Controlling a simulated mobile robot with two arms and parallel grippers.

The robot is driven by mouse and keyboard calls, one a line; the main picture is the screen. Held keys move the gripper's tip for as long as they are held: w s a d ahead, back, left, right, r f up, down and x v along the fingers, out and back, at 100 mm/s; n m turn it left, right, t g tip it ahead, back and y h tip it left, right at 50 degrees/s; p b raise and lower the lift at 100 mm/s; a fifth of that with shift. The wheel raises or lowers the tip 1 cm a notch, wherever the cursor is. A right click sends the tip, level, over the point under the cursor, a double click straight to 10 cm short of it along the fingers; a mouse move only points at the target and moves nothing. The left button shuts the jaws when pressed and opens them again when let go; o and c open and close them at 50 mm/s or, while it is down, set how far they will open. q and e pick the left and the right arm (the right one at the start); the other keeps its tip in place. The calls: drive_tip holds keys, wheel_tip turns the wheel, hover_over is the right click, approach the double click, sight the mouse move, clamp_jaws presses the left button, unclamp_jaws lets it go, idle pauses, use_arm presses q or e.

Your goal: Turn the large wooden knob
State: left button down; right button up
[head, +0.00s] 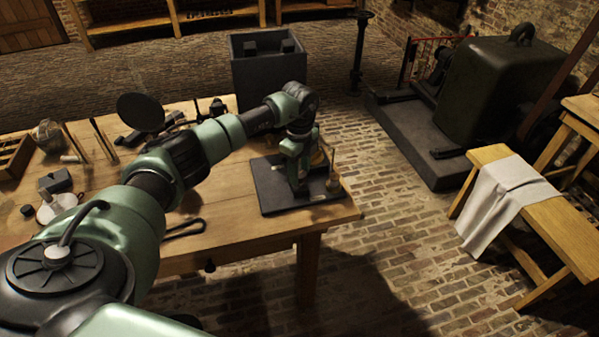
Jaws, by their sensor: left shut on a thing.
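A dark rectangular board (269,188) lies on the right end of the wooden workbench (225,222), with a small device on it. My left arm reaches across the bench from the left, and my left gripper (299,184) points down over the middle of the board. It is shut on a part of the device, which appears to be the large wooden knob; the gripper hides most of it. A small brass-coloured post (333,182) stands on the board just right of the gripper. My right gripper is not in view.
Tools and jars lie on the bench's left half, with a round black disc (141,112) standing behind my arm. A dark open tank (268,65) stands behind the bench. Brick floor (390,235) is free to the right, before a cloth-draped wooden bench (497,205).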

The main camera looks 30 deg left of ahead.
use_arm(q)
drive_tip(key=m+b, duration=0.1)
drive_tip(key=m, duration=0.2)
drive_tip(key=shift+m, duration=0.3)
drive_tip(key=m, duration=0.3)
drive_tip(key=shift+m+b, duration=0.3)
drive_tip(key=shift+b, duration=0.1)
drive_tip(key=m+b, duration=0.1)
drive_tip(key=m, duration=0.5)
drive_tip(key=shift+m+b, duration=0.3)
drive_tip(key=shift+b, duration=0.05)
drive_tip(key=m+b, duration=0.1)
drive_tip(key=m, duration=0.2)
drive_tip(key=shift+m, duration=0.3)
drive_tip(key=m, duration=0.3)
drive_tip(key=shift+b, duration=0.4)
drive_tip(key=m+b, duration=0.1)
drive_tip(key=m, duration=0.5)
drive_tip(key=shift+m, duration=0.4)
drive_tip(key=m+b, duration=0.1)
drive_tip(key=m, duration=0.4)
drive_tip(key=shift+m, duration=0.3)
drive_tip(key=m+b, duration=0.1)
drive_tip(key=m, duration=0.8)
drive_tip(key=shift+r+m+b, duration=0.1)
drive_tip(key=shift+m+b, duration=0.2)
drive_tip(key=shift+m, duration=0.1)
drive_tip(key=m, duration=0.4)
drive_tip(key=shift+w, duration=0.1)
